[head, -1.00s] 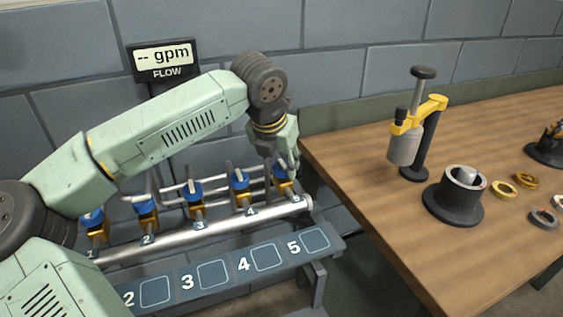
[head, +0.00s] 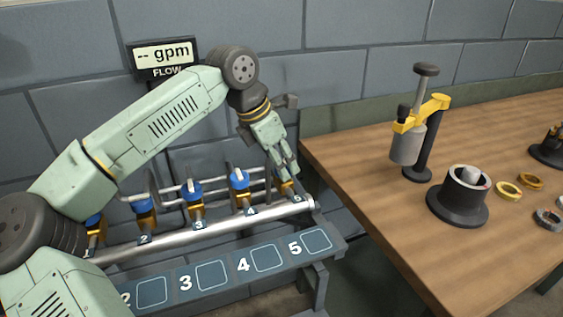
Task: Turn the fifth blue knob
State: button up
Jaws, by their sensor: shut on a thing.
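Several blue knobs sit on yellow-bodied valves in a row along a silver pipe (head: 225,229). Numbers on the rail run up to 5 at the right end. The fifth blue knob is at the right end, mostly hidden behind my gripper; its yellow valve body (head: 286,188) shows just below. My gripper (head: 286,174) points down at this valve and is shut on the fifth knob. The fourth knob (head: 239,177) stands just left of it, apart from my gripper. The third knob (head: 192,188) and second knob (head: 144,205) stand farther left.
A flow display (head: 163,58) reading "-- gpm" stands behind the pipe. A numbered panel (head: 225,274) runs in front. A wooden table (head: 385,240) at right holds a yellow-armed press (head: 428,110), a black holder (head: 458,205) and several rings.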

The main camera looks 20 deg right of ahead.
jog(key=m+g, duration=0.1)
jog(key=m, duration=0.1)
jog(key=m+g+p, duration=0.1)
jog(key=m, duration=0.2)
jog(key=shift+w+r+m, duration=0.1)
jog(key=shift+w+m, duration=0.05)
jog(key=shift+m, duration=0.15)
jog(key=shift+m+g+y+p, duration=0.35)
jog(key=shift+m+g+p, duration=0.15)
jog(key=shift+m, duration=0.65)
jog(key=shift+m+g+y+p, duration=0.4)
jog(key=shift+m+p, duration=0.1)
jog(key=shift+m, duration=0.65)
jog(key=o, duration=1.1)
jog(key=shift+w, duration=0.1)
jog(key=shift+o, duration=0.2)
jog(key=v, duration=1.1)
jog(key=shift+w+r, duration=0.2)
jog(key=shift+r, duration=0.15)
jog(key=shift+a, duration=0.15)
